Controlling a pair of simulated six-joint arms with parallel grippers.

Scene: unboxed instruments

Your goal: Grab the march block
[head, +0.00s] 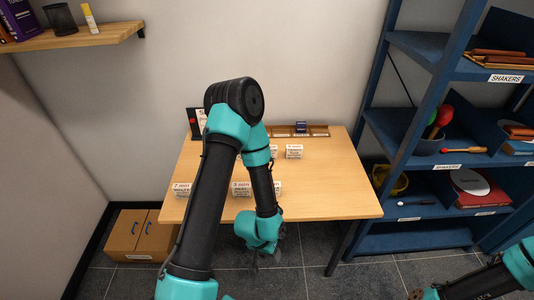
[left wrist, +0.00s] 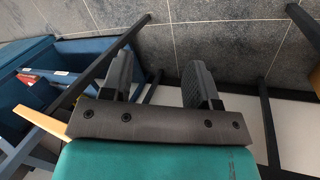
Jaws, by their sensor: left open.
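Several small white labelled blocks stand on the wooden table: one at the front left (head: 182,188), one at the front middle (head: 241,188), one partly behind my left arm (head: 277,188) and one farther back (head: 294,151). Another back block is mostly hidden by the arm. The print is too small to tell which is the march block. My left gripper (head: 264,262) hangs beyond the table's front edge, low over the floor; in the left wrist view its fingers (left wrist: 160,85) are apart and empty. My right gripper (head: 420,294) is at the bottom right, its jaws unclear.
The wooden table (head: 335,185) has free room at its right. A slotted wooden tray (head: 318,131) with a dark blue item (head: 301,127) lies at its back edge. A blue shelf rack (head: 415,240) with instruments stands on the right.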

